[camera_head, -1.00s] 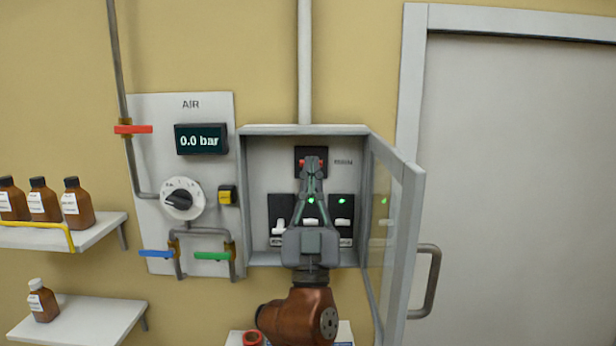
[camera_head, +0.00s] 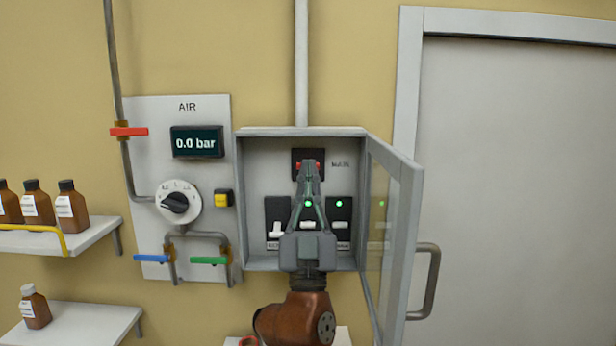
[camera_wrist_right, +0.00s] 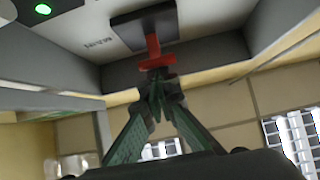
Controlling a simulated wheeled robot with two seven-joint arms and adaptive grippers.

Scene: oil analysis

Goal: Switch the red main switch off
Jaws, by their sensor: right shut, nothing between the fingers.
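The red main switch (camera_head: 317,166) sits on a black plate (camera_head: 308,155) at the top of the open grey cabinet, beside a partly covered label. My right gripper (camera_head: 309,166) is shut, with its fingertips in front of the switch and hiding its middle. In the right wrist view the red switch (camera_wrist_right: 154,50) sticks out from its plate, and the closed fingertips (camera_wrist_right: 160,82) are right at its outer end. I cannot tell whether they touch it. My left gripper is not in view.
Below are breakers with white levers (camera_head: 275,229) and green lamps (camera_head: 340,204). The cabinet's glass door (camera_head: 392,240) stands open at the right. The AIR panel (camera_head: 150,110) with its dial and valves is on the left, near shelves with brown bottles (camera_head: 70,205).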

